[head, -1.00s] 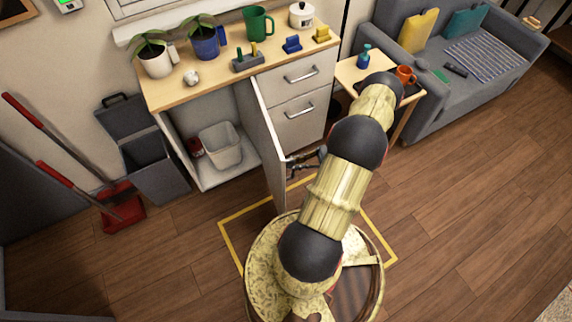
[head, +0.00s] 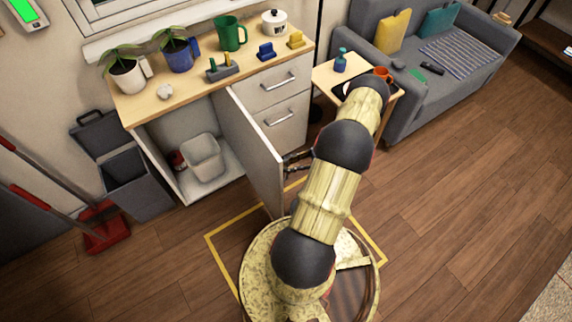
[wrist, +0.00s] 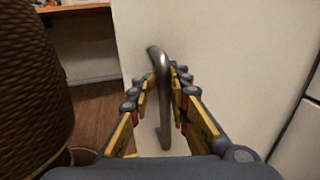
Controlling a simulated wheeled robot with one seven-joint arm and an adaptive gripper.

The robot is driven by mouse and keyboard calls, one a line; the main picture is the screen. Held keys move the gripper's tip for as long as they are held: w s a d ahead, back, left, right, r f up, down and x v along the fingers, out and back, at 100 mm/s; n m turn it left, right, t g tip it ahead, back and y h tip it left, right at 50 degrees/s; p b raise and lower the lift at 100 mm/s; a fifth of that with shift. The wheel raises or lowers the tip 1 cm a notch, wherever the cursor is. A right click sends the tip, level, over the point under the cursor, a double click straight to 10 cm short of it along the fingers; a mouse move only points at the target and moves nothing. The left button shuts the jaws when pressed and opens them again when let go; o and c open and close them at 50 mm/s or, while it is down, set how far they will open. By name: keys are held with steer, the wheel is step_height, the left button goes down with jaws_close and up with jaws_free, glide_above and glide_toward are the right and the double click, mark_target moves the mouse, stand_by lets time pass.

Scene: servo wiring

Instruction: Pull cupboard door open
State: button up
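The white cupboard door (head: 252,150) stands wide open, swung out from the cabinet (head: 152,170). Its inner side faces left in the head view, and the compartment behind it is exposed. In the wrist view the door's pale outer face (wrist: 225,50) fills the middle and right. A grey metal bar handle (wrist: 163,95) runs up and down on it. My gripper (wrist: 164,78) has its fingers on both sides of the handle, with the tips closed against it. In the head view my gripper (head: 300,160) is small, at the door's outer face, partly hidden by my arm.
A white bin (head: 205,158) stands inside the cupboard. Potted plants, a green mug (head: 230,34) and small blocks are on the countertop. A small side table (head: 325,75) and a sofa (head: 430,95) are to the right. Open wooden floor lies at the right.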

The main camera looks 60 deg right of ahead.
steer(key=o, duration=0.3)
steer(key=shift+d, duration=0.1)
steer(key=shift+o, duration=0.2)
steer(key=v, duration=1.2)
